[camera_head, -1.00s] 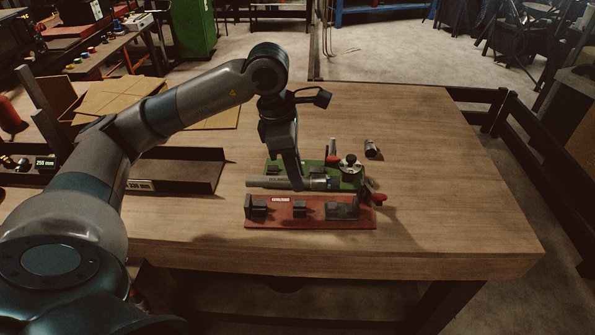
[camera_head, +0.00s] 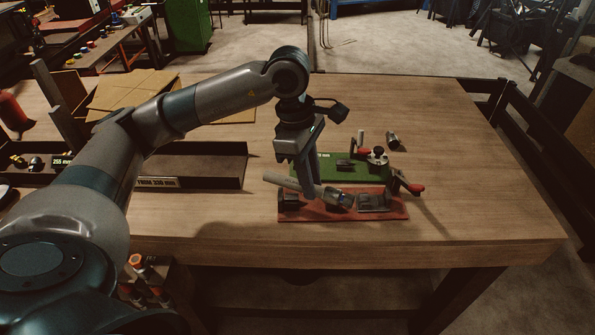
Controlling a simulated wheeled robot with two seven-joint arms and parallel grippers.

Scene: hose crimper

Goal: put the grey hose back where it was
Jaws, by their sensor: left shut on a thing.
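The grey hose (camera_head: 286,182) is a short rod with a metal fitting and a blue band at its right end. My left gripper (camera_head: 313,192) is shut on it near the middle. The hose is tilted, left end higher, and shows over the red fixture (camera_head: 340,216); I cannot tell whether it touches it. The red fixture has dark blocks and a red-tipped lever at its right. The green fixture (camera_head: 325,172) behind it shows no hose on it. My right gripper is not in view.
A dark open tray (camera_head: 215,181) with a millimetre label lies left of the fixtures. A small dark cylinder (camera_head: 393,139) lies behind the green fixture. The wooden table (camera_head: 480,210) is clear on the right.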

